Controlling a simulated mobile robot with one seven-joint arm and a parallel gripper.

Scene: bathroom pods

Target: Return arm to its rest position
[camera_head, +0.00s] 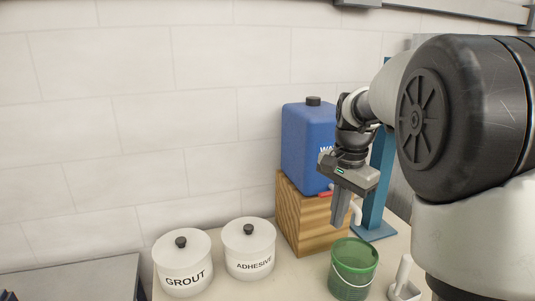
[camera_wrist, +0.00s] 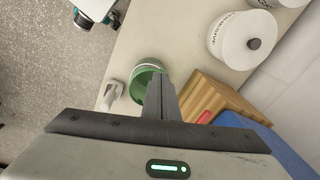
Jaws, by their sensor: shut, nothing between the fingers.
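My gripper (camera_head: 341,207) hangs at the end of my arm with its fingers pointing down. It is shut and empty. In the head view it is in front of a wooden block, above and behind a green bucket. In the wrist view its shut fingers (camera_wrist: 163,98) overlap the picture of the green bucket (camera_wrist: 144,83). My arm reaches in from the right side of the head view, and its large black joint hides much of that side.
A blue water container (camera_head: 308,148) stands on the wooden block (camera_head: 305,219), close beside my gripper. The green bucket (camera_head: 352,270), a grout pot (camera_head: 183,265) and an adhesive pot (camera_head: 249,249) stand on the counter. A blue post (camera_head: 377,190) rises behind my wrist. A tiled wall backs everything.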

